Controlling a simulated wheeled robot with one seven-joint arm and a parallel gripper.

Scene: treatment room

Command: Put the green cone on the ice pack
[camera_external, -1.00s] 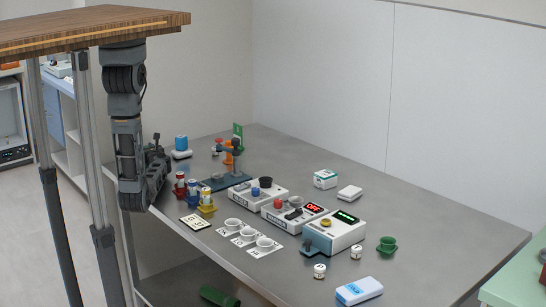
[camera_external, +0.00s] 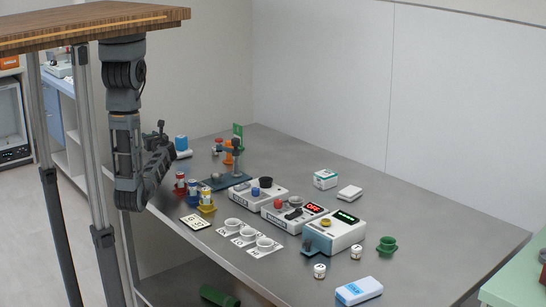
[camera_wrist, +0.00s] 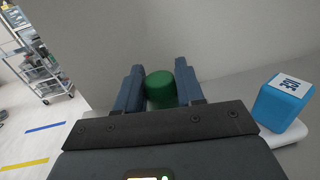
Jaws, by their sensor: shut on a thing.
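My gripper (camera_wrist: 160,92) is shut on the green cone (camera_wrist: 160,88), which shows between its two fingers in the wrist view as a dark green rounded body. Its lower part is hidden. In the external view my gripper (camera_external: 160,130) is at the left edge of the table, and the cone cannot be made out there. The ice pack seems to be the flat white and blue block (camera_external: 358,290) at the table's front right edge, lying flat with its top bare. It is far from my gripper and out of the wrist view.
A blue block (camera_wrist: 284,98) with a white label stands near my gripper. Bottles, a stand and instruments (camera_external: 318,228) fill the middle of the grey table (camera_external: 450,215). A green cup (camera_external: 387,244) and small jars stand near the ice pack. A wooden board (camera_external: 90,28) hangs above my arm.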

